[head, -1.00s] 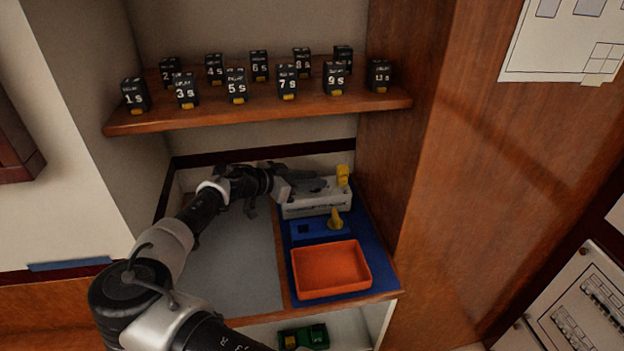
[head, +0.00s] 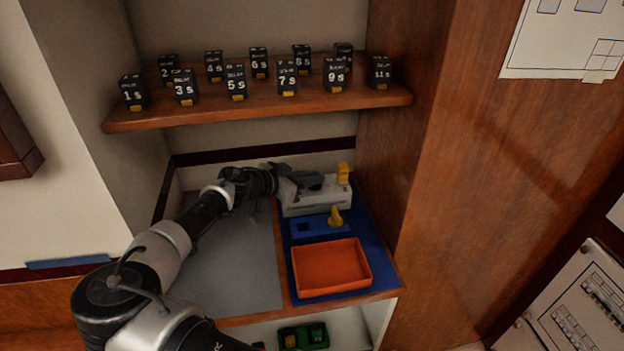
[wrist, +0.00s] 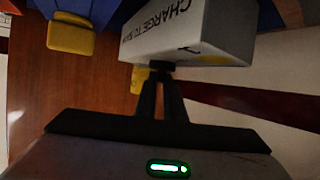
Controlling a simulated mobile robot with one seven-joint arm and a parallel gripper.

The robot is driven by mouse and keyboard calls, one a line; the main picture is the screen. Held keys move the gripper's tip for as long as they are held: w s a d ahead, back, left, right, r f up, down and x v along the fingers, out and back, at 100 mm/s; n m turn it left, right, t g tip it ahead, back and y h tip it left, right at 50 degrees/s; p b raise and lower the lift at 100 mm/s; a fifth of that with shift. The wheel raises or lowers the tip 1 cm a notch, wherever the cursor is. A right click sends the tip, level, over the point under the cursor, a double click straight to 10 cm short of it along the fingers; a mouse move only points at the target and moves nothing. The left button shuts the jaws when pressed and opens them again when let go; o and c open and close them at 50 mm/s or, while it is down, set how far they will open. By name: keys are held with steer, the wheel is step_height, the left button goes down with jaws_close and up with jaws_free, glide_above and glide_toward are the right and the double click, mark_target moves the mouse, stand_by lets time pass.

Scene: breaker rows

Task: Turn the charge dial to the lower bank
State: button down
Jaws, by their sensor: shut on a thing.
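A white box (head: 305,207) stands at the back of the blue mat, with a yellow piece (head: 343,174) at its right end. In the wrist view the box (wrist: 190,38) carries upside-down lettering beginning "CHARGE TO". My gripper (head: 318,184) is at the top of the box in the head view. In the wrist view my gripper (wrist: 161,72) has its fingers close together at the box, shut on a small dark part that I take for the charge dial. The fingertips mostly hide it, so its pointing direction cannot be told. Some yellow (wrist: 138,78) shows just beside the fingertips.
An orange tray (head: 331,268) lies nearer on the blue mat (head: 376,240). A shelf (head: 262,113) with several labelled black blocks hangs above. A wooden wall (head: 400,150) rises close on the right.

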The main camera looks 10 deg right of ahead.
steer(key=n+t, duration=0.1)
steer(key=n+t+y, duration=0.1)
steer(key=n+y+b, duration=0.1)
steer(key=shift+s+d+t, duration=0.2)
steer(key=shift+s+t, duration=0.05)
steer(key=shift+t, duration=0.15)
steer(key=n+t+y, duration=0.2)
steer(key=y, duration=0.1)
steer(key=shift+d+n, duration=0.15)
steer(key=shift+n, duration=0.25)
steer(key=n+y+b, duration=0.1)
steer(key=y, duration=0.1)
steer(key=n+t+y, duration=0.1)
steer(key=n+y, duration=0.1)
steer(key=n+y+b, duration=0.1)
steer(key=n+y, duration=0.1)
steer(key=shift+d+t+b, duration=0.3)
steer(key=shift+t, duration=0.1)
steer(key=n+y+b, duration=0.1)
steer(key=n+y, duration=0.1)
steer(key=y, duration=0.1)
steer(key=shift+r+n, duration=0.1)
steer(key=shift+n, duration=0.3)
steer(key=shift+n+g+y, duration=0.5)
steer(key=shift+n+y, duration=0.7)
